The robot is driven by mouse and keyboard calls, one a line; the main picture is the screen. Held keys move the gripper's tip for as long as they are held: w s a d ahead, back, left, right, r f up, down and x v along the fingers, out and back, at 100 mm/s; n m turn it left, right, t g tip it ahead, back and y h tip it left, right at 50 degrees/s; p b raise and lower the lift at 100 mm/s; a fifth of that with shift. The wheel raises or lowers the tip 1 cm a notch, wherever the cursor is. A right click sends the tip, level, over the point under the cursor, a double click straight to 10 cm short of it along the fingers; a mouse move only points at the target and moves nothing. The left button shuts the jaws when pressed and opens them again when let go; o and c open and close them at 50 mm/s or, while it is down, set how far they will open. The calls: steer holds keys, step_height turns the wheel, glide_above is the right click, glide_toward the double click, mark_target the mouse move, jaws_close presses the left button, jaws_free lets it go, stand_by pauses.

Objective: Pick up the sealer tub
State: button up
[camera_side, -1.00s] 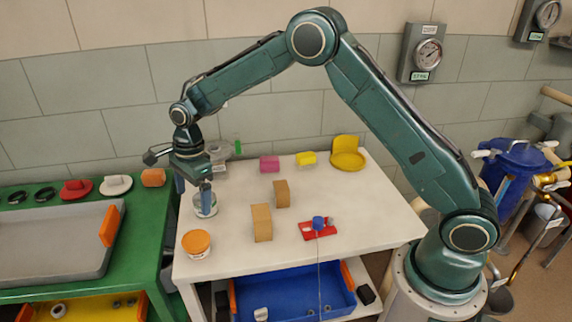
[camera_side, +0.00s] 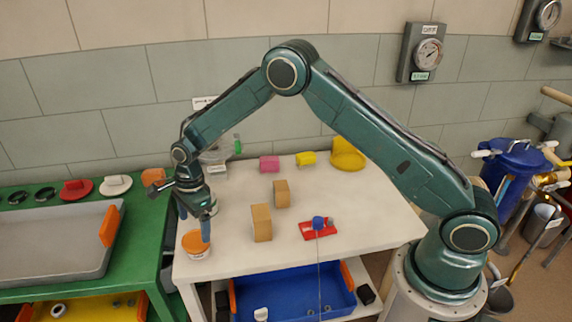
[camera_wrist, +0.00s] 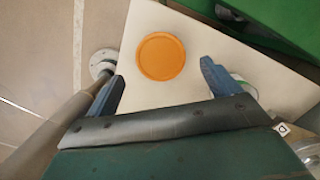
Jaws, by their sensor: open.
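A white tub with an orange lid (camera_side: 189,243) stands upright near the front left corner of the white table; it also shows in the wrist view (camera_wrist: 161,56). I cannot read a label, but it fits a sealer tub. My gripper (camera_side: 194,224) is open and points down over this tub. In the side view one finger overlaps the lid. In the wrist view the lid lies between and slightly beyond the fingertips (camera_wrist: 161,70), with clear space on both sides. I see no contact. A second, pale tub (camera_wrist: 243,86) is partly hidden behind the right finger.
Two wooden blocks (camera_side: 262,223) and a red piece with a blue knob (camera_side: 310,231) stand right of the tub. Pink (camera_side: 269,163) and yellow (camera_side: 306,158) blocks and a yellow dish (camera_side: 349,163) are at the back. A green bench (camera_side: 145,217) adjoins left.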

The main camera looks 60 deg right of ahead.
mark_target(195, 239)
steer(key=shift+f, duration=0.65)
steer(key=shift+w+a+f, duration=0.1)
steer(key=shift+a+f, duration=0.1)
steer(key=shift+f, duration=1.1)
steer(key=shift+a+f, duration=0.15)
steer(key=shift+f, duration=1.1)
steer(key=c, duration=1)
steer(key=shift+r, duration=0.15)
steer(key=shift+c, duration=0.2)
step_height(195, 239, up, 20)
